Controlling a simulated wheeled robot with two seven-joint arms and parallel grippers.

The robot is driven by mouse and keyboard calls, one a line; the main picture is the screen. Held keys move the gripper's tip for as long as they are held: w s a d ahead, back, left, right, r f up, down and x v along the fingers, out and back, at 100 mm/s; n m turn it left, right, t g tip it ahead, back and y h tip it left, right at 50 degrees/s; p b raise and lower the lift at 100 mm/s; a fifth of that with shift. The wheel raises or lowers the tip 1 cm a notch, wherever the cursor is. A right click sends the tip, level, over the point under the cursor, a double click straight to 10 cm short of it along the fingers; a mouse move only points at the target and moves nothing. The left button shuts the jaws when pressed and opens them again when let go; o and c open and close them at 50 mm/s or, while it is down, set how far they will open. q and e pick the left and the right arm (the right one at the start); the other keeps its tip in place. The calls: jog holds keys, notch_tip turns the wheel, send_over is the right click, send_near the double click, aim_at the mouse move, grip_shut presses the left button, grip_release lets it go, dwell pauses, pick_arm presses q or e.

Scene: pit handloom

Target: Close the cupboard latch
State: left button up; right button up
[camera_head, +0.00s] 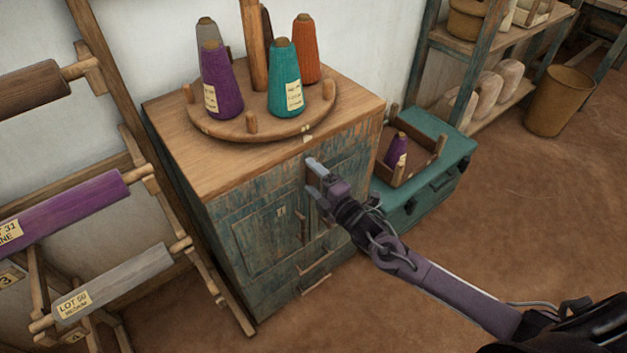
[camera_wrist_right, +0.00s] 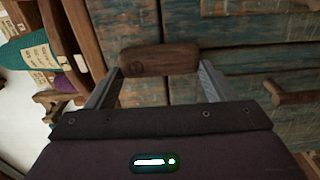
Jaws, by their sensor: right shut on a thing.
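The cupboard (camera_head: 258,240) is a worn blue-green wooden cabinet with a plain wood top, and its front doors look flush. My right gripper (camera_head: 313,180) is at the upper part of the front, near the top edge. In the right wrist view, my right gripper (camera_wrist_right: 158,76) has its two grey fingers at the two ends of a dark brown wooden latch (camera_wrist_right: 160,58) and is shut on it. The latch lies against the blue-green boards there. In the head view the gripper hides most of the latch. My left gripper is in neither view.
A round wooden rack (camera_head: 245,130) with several thread cones stands on the cupboard. A teal chest (camera_head: 430,190) with a small wooden tray on it stands close on the right. A roller rack (camera_head: 125,265) stands on the left. Bare floor lies in front.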

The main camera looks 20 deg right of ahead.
jog(key=shift+f, duration=0.1)
dwell(0.5)
jog(key=o, duration=1)
jog(key=shift+s+d, duration=0.1)
jog(key=v, duration=0.7)
jog(key=shift+s, duration=0.3)
jog(key=shift+d, duration=0.1)
